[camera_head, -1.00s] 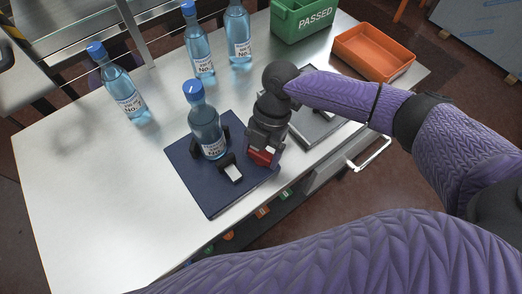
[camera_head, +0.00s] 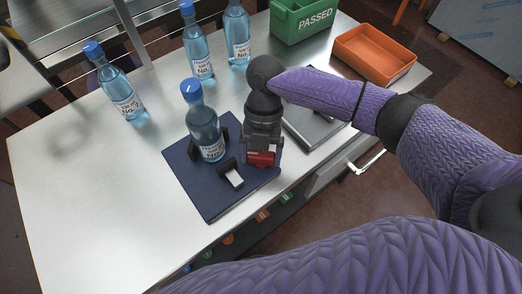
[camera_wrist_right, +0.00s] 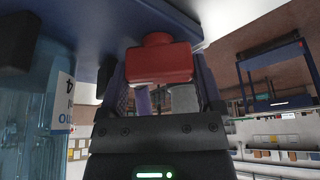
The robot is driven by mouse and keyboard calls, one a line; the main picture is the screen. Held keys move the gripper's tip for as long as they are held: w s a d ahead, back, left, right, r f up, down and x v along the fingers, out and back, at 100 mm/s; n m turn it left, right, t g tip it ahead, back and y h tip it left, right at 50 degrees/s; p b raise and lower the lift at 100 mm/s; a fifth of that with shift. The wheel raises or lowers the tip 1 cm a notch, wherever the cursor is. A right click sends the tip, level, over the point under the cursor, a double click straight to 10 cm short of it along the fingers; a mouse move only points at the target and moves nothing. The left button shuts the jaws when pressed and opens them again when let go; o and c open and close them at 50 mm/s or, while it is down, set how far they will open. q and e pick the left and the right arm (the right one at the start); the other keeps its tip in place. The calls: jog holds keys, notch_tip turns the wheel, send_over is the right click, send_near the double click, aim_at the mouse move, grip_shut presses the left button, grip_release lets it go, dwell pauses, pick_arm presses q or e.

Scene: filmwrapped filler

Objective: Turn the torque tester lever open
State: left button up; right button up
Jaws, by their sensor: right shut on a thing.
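The torque tester is a dark blue plate (camera_head: 208,197) on the table. A blue-capped bottle (camera_head: 206,125) stands upright on it between black holders. A black block with a white face (camera_head: 233,175) sits at the plate's front. The red lever (camera_head: 261,158) is at the plate's right side. My right gripper (camera_head: 262,148) points down over the lever and is shut on it. In the right wrist view the red lever (camera_wrist_right: 160,63) lies between the two fingers. My left gripper is out of view.
Several similar bottles (camera_head: 197,52) stand along the back. A green bin marked PASSED (camera_head: 303,20) and an orange tray (camera_head: 374,55) are at the back right. A grey flat device (camera_head: 312,128) lies right of the gripper.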

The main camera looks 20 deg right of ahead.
jog(key=o, duration=1)
jog(key=shift+r, duration=0.1)
jog(key=p+v, duration=0.1)
jog(key=v, duration=0.8)
jog(key=shift+w+d+r, duration=0.1)
jog(key=shift+w+r, duration=0.05)
jog(key=shift+r, duration=0.2)
